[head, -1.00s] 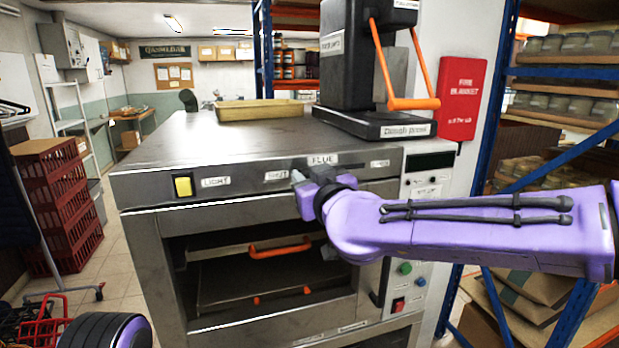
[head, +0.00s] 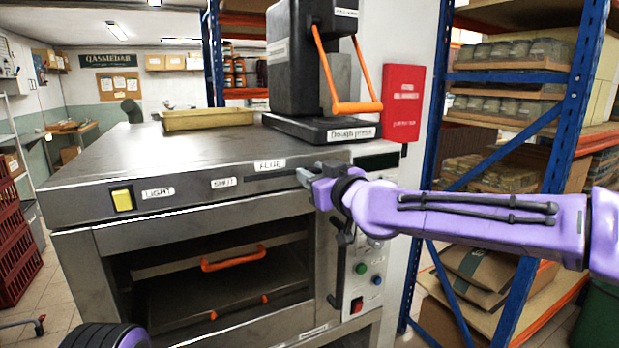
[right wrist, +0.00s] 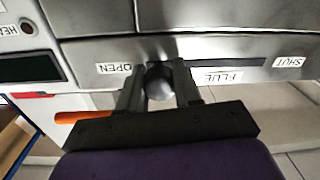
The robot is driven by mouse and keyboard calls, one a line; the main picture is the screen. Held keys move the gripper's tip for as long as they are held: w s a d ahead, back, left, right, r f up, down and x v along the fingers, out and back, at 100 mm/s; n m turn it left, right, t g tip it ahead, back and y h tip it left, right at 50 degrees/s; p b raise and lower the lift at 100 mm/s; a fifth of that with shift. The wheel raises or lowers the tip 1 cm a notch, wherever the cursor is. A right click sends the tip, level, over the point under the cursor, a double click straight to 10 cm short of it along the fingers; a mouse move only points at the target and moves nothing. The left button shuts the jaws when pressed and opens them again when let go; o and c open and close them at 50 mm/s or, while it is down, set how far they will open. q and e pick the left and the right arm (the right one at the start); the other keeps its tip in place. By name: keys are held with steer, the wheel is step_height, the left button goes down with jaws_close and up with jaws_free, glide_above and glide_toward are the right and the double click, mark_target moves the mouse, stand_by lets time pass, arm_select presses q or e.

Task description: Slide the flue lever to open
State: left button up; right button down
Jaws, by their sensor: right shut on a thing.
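The flue lever (right wrist: 160,83) is a rounded grey knob in the right wrist view. It sits between the two fingers of my right gripper (right wrist: 158,76), which is shut on it. The knob is at the end of a dark slot (right wrist: 222,62) beside the OPEN label (right wrist: 114,69), far from the SHUT label (right wrist: 289,62). In the head view, my right gripper (head: 308,177) is at the right end of the slot on the oven's front panel (head: 90,205). There it hides the lever and the OPEN label. My left gripper is not in view.
A yellow light switch (head: 122,200) is at the panel's left. Below is the oven opening with an orange handle (head: 233,258). A dough press (head: 320,80) and a shallow tray (head: 207,118) stand on top. Blue shelving (head: 565,100) is at the right.

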steer(key=shift+d, duration=0.1)
steer(key=c, duration=0.8)
jaws_free()
steer(key=shift+w+d, duration=0.15)
steer(key=shift+d, duration=0.05)
steer(key=shift+s+f, duration=0.1)
steer(key=shift+s, duration=0.1)
steer(key=b+v, duration=0.3)
steer(key=v, duration=0.7)
steer(key=shift+d+b, duration=0.1)
steer(key=shift+b, duration=0.25)
